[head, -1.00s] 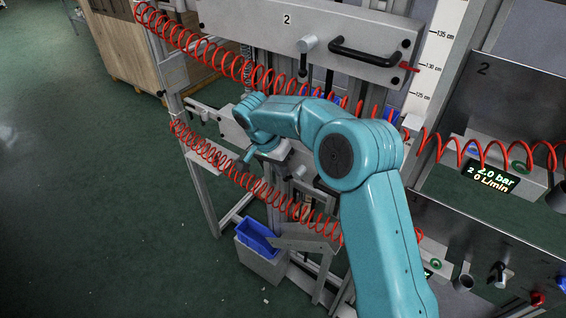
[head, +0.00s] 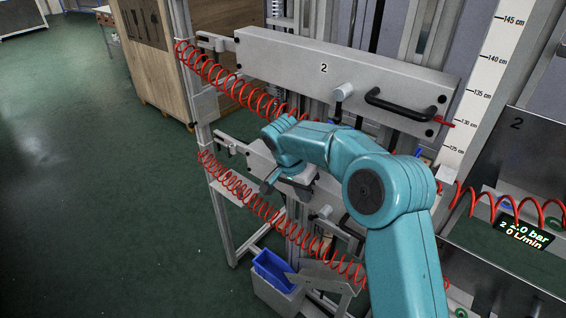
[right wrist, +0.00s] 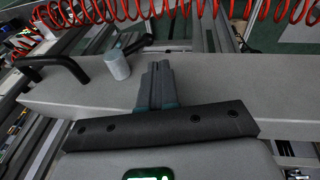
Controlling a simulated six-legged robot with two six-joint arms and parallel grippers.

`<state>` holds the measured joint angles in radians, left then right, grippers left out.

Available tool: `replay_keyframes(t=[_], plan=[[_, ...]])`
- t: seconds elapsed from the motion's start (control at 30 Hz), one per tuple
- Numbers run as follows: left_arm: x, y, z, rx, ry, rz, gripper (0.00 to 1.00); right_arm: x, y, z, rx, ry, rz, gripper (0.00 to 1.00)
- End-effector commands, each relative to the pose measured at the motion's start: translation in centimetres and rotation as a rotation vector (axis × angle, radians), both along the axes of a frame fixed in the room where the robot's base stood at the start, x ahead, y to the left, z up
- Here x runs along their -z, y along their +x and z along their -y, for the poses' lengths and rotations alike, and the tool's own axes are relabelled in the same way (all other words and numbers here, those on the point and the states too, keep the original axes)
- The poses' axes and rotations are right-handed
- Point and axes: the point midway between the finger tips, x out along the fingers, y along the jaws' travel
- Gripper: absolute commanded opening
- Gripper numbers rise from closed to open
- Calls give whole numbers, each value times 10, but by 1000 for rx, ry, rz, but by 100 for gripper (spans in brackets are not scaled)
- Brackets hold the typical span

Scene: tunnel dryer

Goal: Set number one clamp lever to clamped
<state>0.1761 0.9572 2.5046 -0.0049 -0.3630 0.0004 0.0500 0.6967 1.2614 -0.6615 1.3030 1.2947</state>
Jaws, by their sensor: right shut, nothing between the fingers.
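The lower beam (head: 262,166), partly hidden behind my right arm, carries a grey round hub (head: 325,212). In the right wrist view this looks like the wide grey beam (right wrist: 220,84), with a grey hub (right wrist: 117,65) and a black lever (right wrist: 136,46) slanting up and right from it. No number shows on this beam. My right gripper (right wrist: 158,70) is shut and empty, over the beam just right of the hub; it looks apart from the lever. In the head view the right gripper (head: 274,182) is at the lower beam, its fingertips partly hidden. My left gripper is not in view.
The upper beam (head: 290,65) is marked 2, with a clamp hub (head: 343,91), its lever pointing down, and a black handle (head: 400,106). A blue bin (head: 272,268) stands below. Open floor lies left.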

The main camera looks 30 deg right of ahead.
Motion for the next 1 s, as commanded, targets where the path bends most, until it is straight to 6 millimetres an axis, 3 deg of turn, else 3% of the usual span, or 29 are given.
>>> replay_keyframes(t=[0.5,1.0], plan=[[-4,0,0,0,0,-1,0,-78,25,-32,-2,0,4,0],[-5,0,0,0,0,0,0,-83,28,-37,-6,2,0,0]])
